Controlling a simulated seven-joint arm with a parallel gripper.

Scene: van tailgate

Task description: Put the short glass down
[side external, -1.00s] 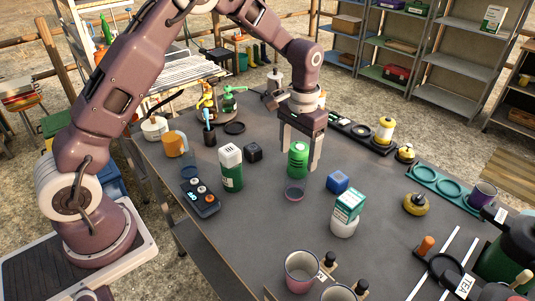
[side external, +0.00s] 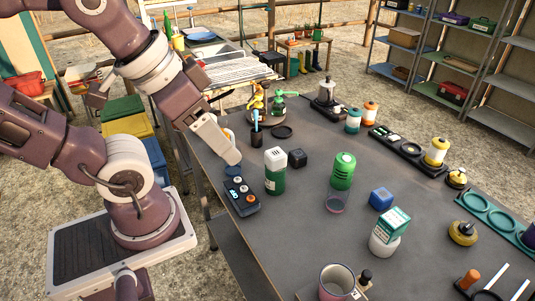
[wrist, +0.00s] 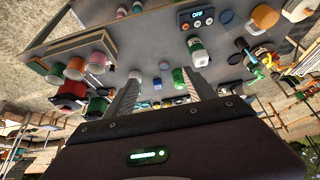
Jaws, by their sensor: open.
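A short clear glass (side external: 335,203) with a pinkish base stands on the dark tabletop (side external: 300,235), just in front of a green canister (side external: 343,171). My gripper (side external: 236,160) is at the left side of the table, beside the grey control box (side external: 241,198) and well apart from the glass. It partly hides the orange mug behind it. In the wrist view my gripper (wrist: 160,88) shows two spread fingers with nothing between them.
A blue cube (side external: 381,198) and a teal-and-white box (side external: 391,225) are to the glass's right. The tabletop in front of the glass is partly clear.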

